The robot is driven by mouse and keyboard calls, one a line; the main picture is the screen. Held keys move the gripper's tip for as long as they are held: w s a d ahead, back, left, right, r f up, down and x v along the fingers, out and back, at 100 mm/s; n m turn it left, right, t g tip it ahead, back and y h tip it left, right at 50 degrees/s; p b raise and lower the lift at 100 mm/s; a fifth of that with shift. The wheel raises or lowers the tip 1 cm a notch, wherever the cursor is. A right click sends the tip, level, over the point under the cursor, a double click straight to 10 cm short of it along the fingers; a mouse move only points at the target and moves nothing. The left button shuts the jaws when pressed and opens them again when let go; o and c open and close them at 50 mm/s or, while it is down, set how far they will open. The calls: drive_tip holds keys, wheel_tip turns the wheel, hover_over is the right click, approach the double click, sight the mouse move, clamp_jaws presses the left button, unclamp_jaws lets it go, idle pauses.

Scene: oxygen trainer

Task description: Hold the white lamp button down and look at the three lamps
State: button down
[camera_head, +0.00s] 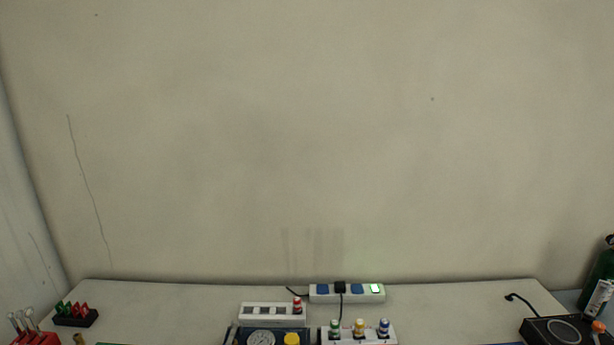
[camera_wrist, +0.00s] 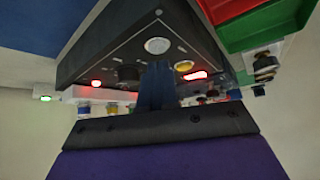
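In the wrist view a dark sloped panel (camera_wrist: 120,50) carries a round white button (camera_wrist: 157,46). My gripper (camera_wrist: 157,66) shows as dark blue fingers close together, with nothing seen between them. Their tips are just below the white button in the picture; the button's face is uncovered, and I cannot tell whether they touch the panel. A red light (camera_wrist: 97,83) glows left of the fingers, and a bright red lit part (camera_wrist: 195,75) is right of them. A yellow round part (camera_wrist: 183,65) is beside it. I cannot tell which parts are the three lamps. My gripper is not in the head view.
In the head view a power strip (camera_head: 347,293) with a green-lit switch lies at the table's back. A white box (camera_head: 372,338) with green, yellow and blue-topped parts stands before it. A gauge panel (camera_head: 262,338) is beside it. A black device (camera_head: 560,331) and green cylinder (camera_head: 598,283) are right.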

drive_tip(key=shift+f+b, duration=0.45)
drive_tip(key=shift+f, duration=0.2)
drive_tip(key=shift+r, duration=0.1)
idle(2.5)
drive_tip(key=shift+r+p, duration=0.75)
drive_tip(key=shift+r, duration=2.75)
drive_tip(key=s+a+r+m+g+h, duration=0.3)
drive_tip(key=s+a+r+g, duration=0.15)
drive_tip(key=s+a, duration=0.45)
drive_tip(key=s+d+r+m+g+h, duration=0.1)
drive_tip(key=s+r+m+h, duration=0.2)
drive_tip(key=s+m, duration=0.6)
drive_tip(key=s, duration=0.6)
drive_tip(key=shift+s+d, duration=0.2)
